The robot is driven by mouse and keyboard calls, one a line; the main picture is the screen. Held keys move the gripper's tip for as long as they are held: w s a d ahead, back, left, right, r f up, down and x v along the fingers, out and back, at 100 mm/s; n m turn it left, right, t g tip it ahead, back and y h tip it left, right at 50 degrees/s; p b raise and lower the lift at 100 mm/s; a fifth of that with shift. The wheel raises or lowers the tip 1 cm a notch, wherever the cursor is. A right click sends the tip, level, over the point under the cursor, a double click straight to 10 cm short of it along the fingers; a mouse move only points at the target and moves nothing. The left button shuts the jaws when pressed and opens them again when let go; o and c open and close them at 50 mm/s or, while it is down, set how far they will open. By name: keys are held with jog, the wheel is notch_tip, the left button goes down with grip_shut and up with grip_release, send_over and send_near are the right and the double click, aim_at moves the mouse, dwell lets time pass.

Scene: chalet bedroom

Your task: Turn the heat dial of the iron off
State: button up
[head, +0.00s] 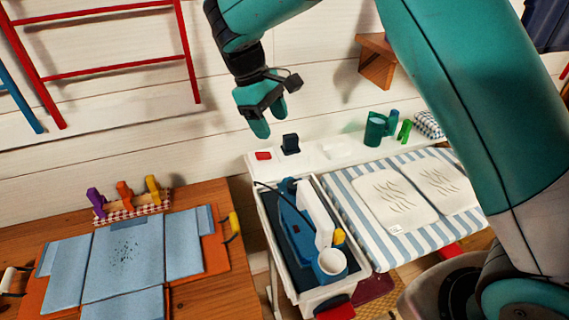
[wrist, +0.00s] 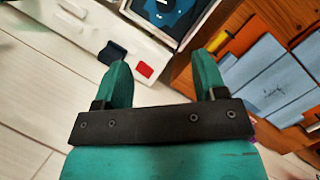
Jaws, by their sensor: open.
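A blue iron (head: 293,222) appears to lie in a white-rimmed crate (head: 267,232) with a dark inside, in the lower middle of the head view. In the wrist view, only part of the blue shape (wrist: 168,14) shows at the top edge. My gripper (head: 269,115) is open and empty, with green fingers. It hangs high in front of the white wall, above and behind the crate. In the wrist view, the gripper (wrist: 160,68) has nothing between its fingers.
A red block (head: 263,156) and a dark block (head: 290,144) sit on the ledge behind. A striped board (head: 345,205) lies right; a wooden table (head: 215,192) stands left.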

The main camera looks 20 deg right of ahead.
aim_at(294, 184)
jog(key=s+d+m+t+y+b, duration=0.2)
jog(key=s+d+m+y+b, duration=0.15)
jog(key=m, duration=1.15)
jog(key=f, duration=1.6)
jog(key=shift+s+d+f+p, duration=0.1)
jog(key=shift+d+f+p, duration=0.2)
jog(key=shift+d+p, duration=0.1)
jog(key=c, duration=0.9)
